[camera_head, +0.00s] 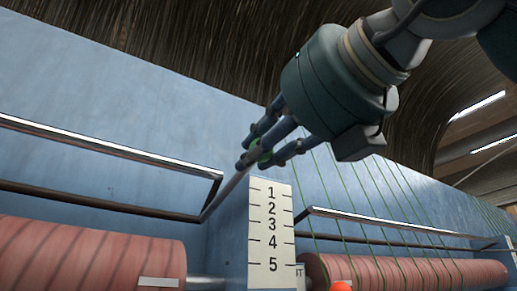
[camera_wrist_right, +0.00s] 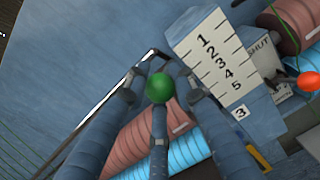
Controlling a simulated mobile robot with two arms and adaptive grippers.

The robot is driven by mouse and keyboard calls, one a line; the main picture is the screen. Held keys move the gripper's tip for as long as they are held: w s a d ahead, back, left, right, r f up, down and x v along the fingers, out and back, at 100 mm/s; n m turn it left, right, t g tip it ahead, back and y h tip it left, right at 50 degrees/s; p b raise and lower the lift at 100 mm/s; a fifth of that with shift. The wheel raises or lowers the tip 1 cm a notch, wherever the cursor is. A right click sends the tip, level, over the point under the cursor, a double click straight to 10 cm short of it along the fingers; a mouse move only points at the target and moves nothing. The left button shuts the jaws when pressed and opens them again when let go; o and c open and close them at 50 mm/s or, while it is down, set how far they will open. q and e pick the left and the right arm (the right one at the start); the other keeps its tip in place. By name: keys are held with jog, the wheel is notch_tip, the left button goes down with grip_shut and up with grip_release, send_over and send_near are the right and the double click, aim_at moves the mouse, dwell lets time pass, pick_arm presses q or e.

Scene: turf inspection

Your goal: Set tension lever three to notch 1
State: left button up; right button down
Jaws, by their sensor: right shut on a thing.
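A lever with a green ball knob (camera_wrist_right: 159,87) stands beside a white scale plate (camera_head: 270,236) marked 1 to 5. A small tag reading 3 (camera_wrist_right: 241,113) is below that plate in the wrist view. My right gripper (camera_head: 264,148) is shut on the green knob, its fingers around it. In the head view the lever's thin rod (camera_head: 225,192) slants down left from the knob, and the knob appears higher than the 1 line. The exact notch cannot be told from this angle. My left gripper is in neither view.
Pink rollers (camera_head: 90,259) lie on both sides of the plate, with metal rails (camera_head: 110,147) above. An orange ball (camera_head: 341,287) shows at the bottom, near a plate reading SHUT (camera_wrist_right: 262,54) in the wrist view. A blue wall (camera_head: 120,95) stands behind, with green threads at right.

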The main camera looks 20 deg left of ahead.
jog(key=shift+d+r+t, duration=0.25)
jog(key=shift+r+t, duration=0.05)
jog(key=shift+r, duration=0.25)
jog(key=c, duration=1.4)
grip_release()
jog(key=shift+c, duration=0.2)
jog(key=shift+s+d+f, duration=0.2)
jog(key=shift+s, duration=0.15)
jog(key=v, duration=1.1)
jog(key=shift+d+r, duration=0.15)
jog(key=shift+d, duration=0.1)
jog(key=shift+s, duration=0.1)
